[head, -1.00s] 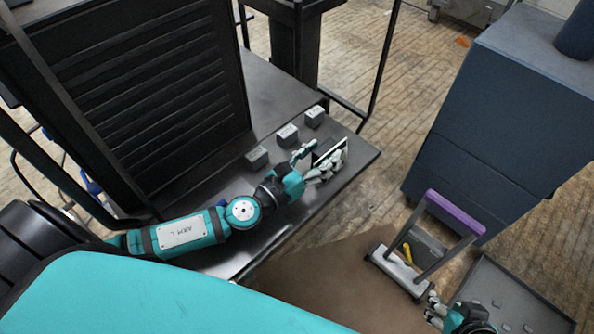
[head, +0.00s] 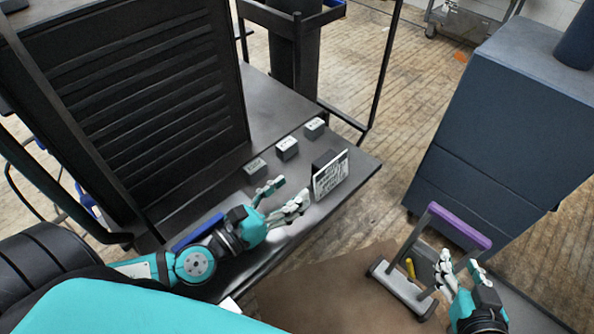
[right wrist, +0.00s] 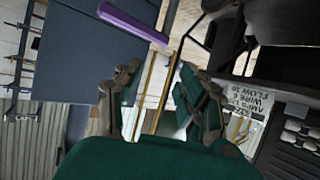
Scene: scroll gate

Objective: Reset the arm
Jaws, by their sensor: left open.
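My left gripper (head: 290,190) is open and empty over the dark table (head: 225,265), with its fingers pointing toward a black block with a white lettered face (head: 329,178). That block stands upright near the table's right end, and a gap separates it from the fingers. My right gripper (head: 457,258) is at the lower right, beside the frame with a purple handle (head: 460,226). In the right wrist view its two fingers (right wrist: 158,85) are apart with nothing between them. The purple handle also shows there (right wrist: 133,22), beyond the fingers.
Several small grey labelled blocks, one of them in the middle (head: 287,148), stand in a row on the table. A black slatted panel (head: 130,90) rises at the left. A blue cabinet (head: 500,130) stands at the right. A yellow item (head: 410,268) is inside the purple-handled frame.

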